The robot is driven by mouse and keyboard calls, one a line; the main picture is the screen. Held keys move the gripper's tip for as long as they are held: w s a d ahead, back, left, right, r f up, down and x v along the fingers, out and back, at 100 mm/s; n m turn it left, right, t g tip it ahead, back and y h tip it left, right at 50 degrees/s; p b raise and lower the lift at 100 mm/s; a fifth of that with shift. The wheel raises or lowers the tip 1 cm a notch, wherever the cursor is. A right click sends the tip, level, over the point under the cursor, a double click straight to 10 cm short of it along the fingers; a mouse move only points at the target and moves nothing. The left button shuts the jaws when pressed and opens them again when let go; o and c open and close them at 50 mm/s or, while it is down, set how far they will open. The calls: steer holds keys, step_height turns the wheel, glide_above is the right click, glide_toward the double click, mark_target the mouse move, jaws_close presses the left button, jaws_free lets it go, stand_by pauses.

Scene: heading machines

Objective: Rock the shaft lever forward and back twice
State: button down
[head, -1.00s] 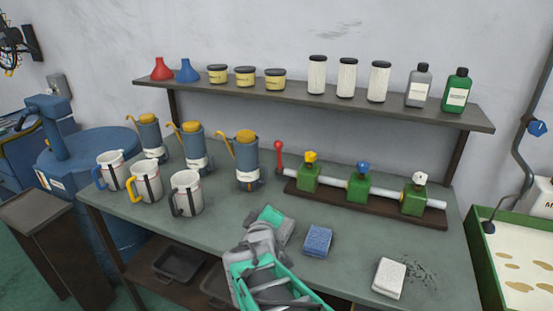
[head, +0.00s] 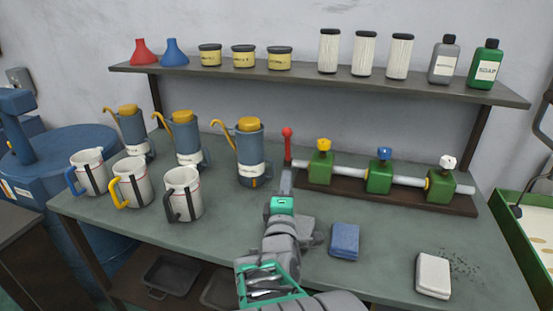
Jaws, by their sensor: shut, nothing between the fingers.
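The shaft lever (head: 287,144) is a thin upright rod with a red knob, at the left end of a grey shaft. The shaft (head: 345,172) runs through several green blocks on a dark wooden base (head: 403,199). My gripper (head: 286,178) is shut and empty, its tip pointing away from me toward the lever. In the picture the tip is just below the lever's lower part. I cannot tell whether it touches the lever. The lever's foot is partly hidden near the gripper tip.
Blue oil cans (head: 250,158) stand left of the lever, with white mugs (head: 183,196) before them. A shelf (head: 300,80) with bottles runs above.

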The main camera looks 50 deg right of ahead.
steer(key=f, duration=0.2)
steer(key=p, duration=0.3)
glide_toward(287, 142)
steer(key=x, duration=0.6)
steer(key=shift+w+d, duration=0.2)
steer(key=shift+d, duration=0.2)
